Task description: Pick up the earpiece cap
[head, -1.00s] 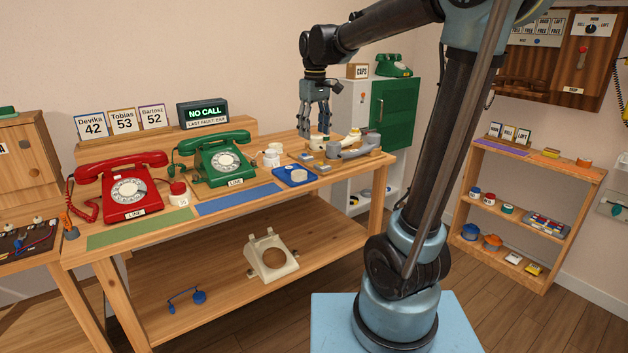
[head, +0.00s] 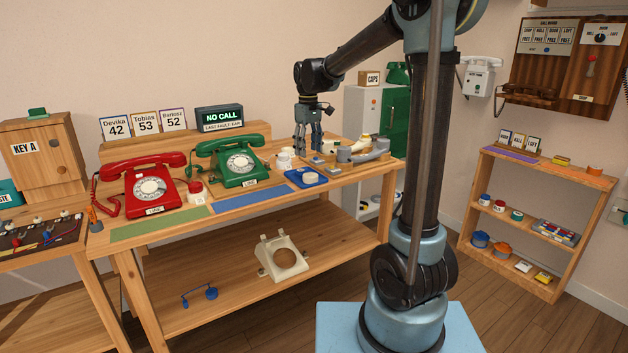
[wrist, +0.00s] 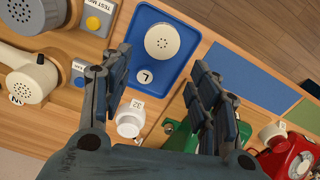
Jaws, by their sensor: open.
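In the head view the cap (head: 310,176) sits in the blue tray (head: 292,178) on the bench. My gripper (head: 308,147) hangs above the bench, just behind the tray. In the wrist view my gripper (wrist: 160,65) is open and empty, its fingers apart on either side of the tray's near part. The cap shows between and beyond the fingertips, touched by neither.
A white jar labelled 32 (wrist: 131,119) stands near the tray, close to the left finger. A grey handset (wrist: 28,15) and a cream handset (wrist: 32,78) lie to the left. The green phone (head: 240,163) stands left of the tray. A blue mat (head: 250,197) is clear.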

